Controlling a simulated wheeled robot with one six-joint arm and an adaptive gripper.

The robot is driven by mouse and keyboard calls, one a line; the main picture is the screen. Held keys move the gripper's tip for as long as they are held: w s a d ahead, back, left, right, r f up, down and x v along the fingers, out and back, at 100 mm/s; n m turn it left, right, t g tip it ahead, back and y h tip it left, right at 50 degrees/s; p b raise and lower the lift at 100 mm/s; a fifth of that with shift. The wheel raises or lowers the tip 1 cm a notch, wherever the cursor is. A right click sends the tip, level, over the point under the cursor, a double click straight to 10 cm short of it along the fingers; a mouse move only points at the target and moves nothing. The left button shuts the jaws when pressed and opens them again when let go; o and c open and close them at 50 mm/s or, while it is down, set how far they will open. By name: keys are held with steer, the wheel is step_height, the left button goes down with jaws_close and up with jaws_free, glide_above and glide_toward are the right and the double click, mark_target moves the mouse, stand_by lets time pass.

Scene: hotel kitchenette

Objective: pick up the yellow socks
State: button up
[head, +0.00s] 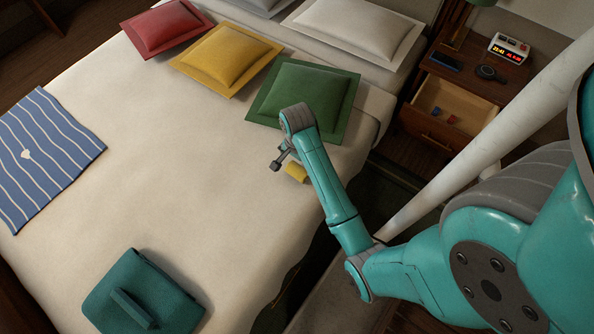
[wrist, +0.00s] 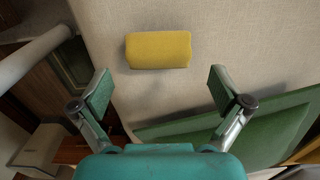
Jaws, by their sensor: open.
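The yellow socks (head: 295,172) are a small rolled yellow bundle on the cream bed cover, partly hidden by my arm in the head view. In the wrist view the yellow socks (wrist: 158,50) lie crosswise, beyond the fingertips and between their lines. My gripper (head: 280,160) is over the bed beside the bundle. In the wrist view my gripper (wrist: 160,90) has its two fingers wide apart with nothing between them. The bundle and the fingers look apart.
A green cushion (head: 290,95) lies close behind my gripper. Yellow (head: 226,58) and red (head: 167,27) cushions lie farther left. A teal bag (head: 145,295) and a striped blue cloth (head: 45,155) lie on the bed. A nightstand (head: 470,85) with an open drawer (head: 440,112) stands right. The bed's middle is clear.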

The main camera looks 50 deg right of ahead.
mark_target(298, 168)
steer(key=shift+s+d+f, duration=0.1)
steer(key=shift+d+f, duration=0.05)
steer(key=shift+f, duration=3.05)
steer(key=c, duration=1)
steer(key=shift+r, duration=0.15)
steer(key=shift+c, duration=0.2)
